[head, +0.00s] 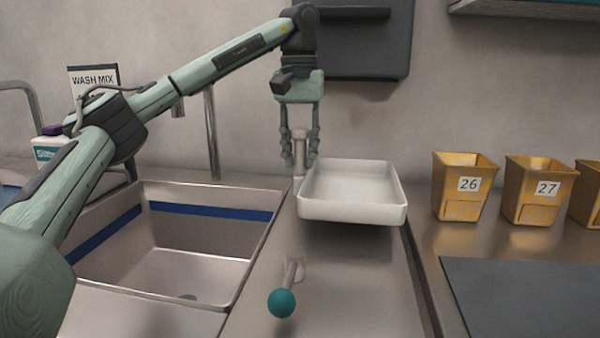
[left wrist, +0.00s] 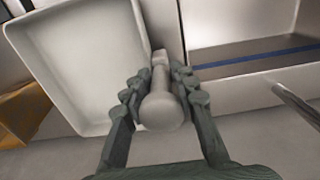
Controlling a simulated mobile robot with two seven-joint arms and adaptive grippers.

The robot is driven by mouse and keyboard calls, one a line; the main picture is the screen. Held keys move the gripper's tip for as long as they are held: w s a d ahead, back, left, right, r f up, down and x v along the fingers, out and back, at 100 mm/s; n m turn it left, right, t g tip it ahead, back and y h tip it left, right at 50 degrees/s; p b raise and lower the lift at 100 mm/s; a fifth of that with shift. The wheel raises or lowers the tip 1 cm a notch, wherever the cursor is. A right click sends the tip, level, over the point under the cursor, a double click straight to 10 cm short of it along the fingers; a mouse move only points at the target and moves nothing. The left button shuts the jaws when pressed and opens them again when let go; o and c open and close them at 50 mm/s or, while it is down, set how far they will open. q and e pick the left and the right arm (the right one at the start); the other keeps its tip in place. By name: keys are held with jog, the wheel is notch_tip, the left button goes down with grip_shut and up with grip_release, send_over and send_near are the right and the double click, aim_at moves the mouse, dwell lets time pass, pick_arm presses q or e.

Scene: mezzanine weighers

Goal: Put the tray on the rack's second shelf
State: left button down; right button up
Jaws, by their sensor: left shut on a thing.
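A white, shallow, empty tray (head: 352,212) is right of the sink, over the metal counter. It also shows in the left wrist view (left wrist: 85,60). My left gripper (head: 300,160) points down at the tray's far left corner. Its fingers close around a pale, round-ended handle (left wrist: 162,108) beside the tray's edge. The handle appears to belong to the tray, but the join is not clear. I cannot tell whether the tray touches the counter. No full rack shows; a shelf edge (head: 520,10) is at the top right, and I cannot tell whether it belongs to the rack. My right gripper is out of view.
A sink (head: 180,265) lies left of the tray. A lever with a teal ball (head: 282,303) stands in front. Yellow bins 26 (head: 462,205) and 27 (head: 535,210) stand right, behind a dark mat (head: 525,295). A dark panel (head: 365,45) hangs behind my gripper.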

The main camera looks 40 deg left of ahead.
aim_at(300, 174)
pick_arm(q)
jog(key=shift+f, duration=1.95)
jog(key=c, duration=1.2)
grip_release()
